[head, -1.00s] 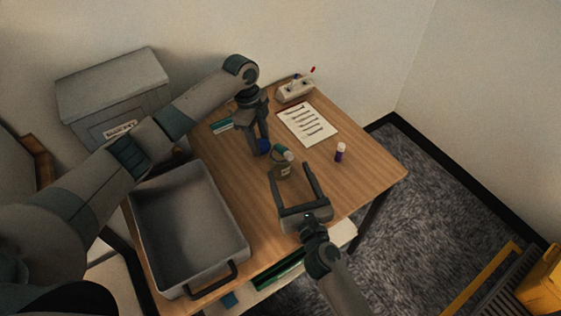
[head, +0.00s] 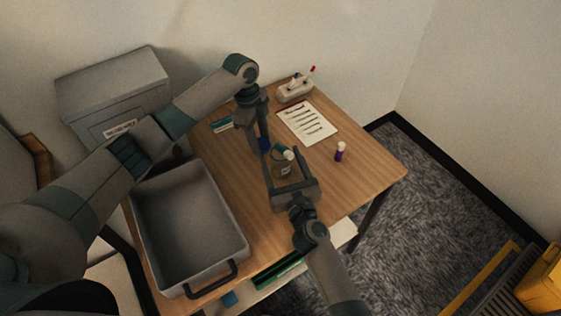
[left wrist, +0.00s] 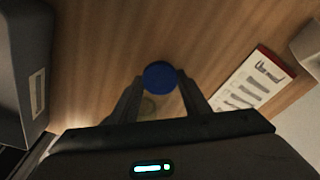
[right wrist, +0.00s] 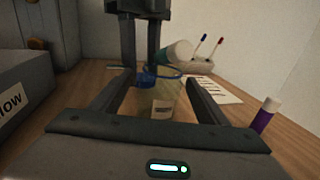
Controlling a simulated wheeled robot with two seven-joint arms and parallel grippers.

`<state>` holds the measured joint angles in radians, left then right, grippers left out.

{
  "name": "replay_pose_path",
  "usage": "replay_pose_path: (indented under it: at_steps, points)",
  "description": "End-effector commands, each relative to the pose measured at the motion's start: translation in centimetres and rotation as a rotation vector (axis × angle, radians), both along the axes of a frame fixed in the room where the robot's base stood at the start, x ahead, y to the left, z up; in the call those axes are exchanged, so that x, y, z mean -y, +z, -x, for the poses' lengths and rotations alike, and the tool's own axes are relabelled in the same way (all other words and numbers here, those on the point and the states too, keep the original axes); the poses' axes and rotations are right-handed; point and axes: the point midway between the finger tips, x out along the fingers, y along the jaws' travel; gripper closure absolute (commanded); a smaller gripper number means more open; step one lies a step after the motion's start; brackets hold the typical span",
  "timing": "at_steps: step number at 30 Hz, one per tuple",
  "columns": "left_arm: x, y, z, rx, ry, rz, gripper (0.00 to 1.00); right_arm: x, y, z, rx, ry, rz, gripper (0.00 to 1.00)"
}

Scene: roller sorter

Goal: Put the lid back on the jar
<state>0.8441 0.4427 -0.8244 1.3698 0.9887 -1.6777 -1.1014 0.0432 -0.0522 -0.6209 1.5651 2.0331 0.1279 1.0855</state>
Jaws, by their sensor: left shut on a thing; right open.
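The blue lid (head: 264,145) is in my left gripper (head: 259,144), which is shut on it above the table. In the left wrist view the lid (left wrist: 160,77) is a round blue disc between the fingertips. The clear, labelled jar (head: 284,169) stands just in front of the left gripper. In the right wrist view the jar (right wrist: 163,100) shows between the fingers of my right gripper (right wrist: 160,80), which is open around it. A teal, white-ended stick (right wrist: 178,52) tilts at the jar's top; I cannot tell whether it is inside.
A purple white-capped stick (head: 340,152) stands right of the jar. A paper sheet (head: 307,124) and a pen holder (head: 296,91) are at the back. A deep grey tray (head: 240,232) fills the left of the table. A grey labelled box (head: 112,88) stands behind.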

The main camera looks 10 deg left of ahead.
Motion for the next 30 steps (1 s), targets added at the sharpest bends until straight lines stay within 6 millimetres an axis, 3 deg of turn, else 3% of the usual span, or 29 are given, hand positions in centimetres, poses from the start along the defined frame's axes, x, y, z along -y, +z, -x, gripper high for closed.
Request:
replay_pose_path:
  at_steps: [15,17,21,30]
  points:
    - [0.00,0.00,0.00,0.000,0.000,0.000,0.78,-0.09,-0.04,-0.22,-0.001,0.000,0.000,0.31]
    - [0.00,0.00,0.00,0.000,0.000,0.000,0.78,-0.09,-0.05,-0.22,-0.001,0.000,0.000,0.43]
    - [0.01,0.00,0.00,0.000,0.000,0.000,0.78,-0.09,-0.05,-0.22,-0.001,0.000,0.000,0.77]
    - [0.00,0.06,0.00,0.000,0.000,0.000,0.78,-0.10,0.10,-0.24,0.000,0.000,0.000,0.80]
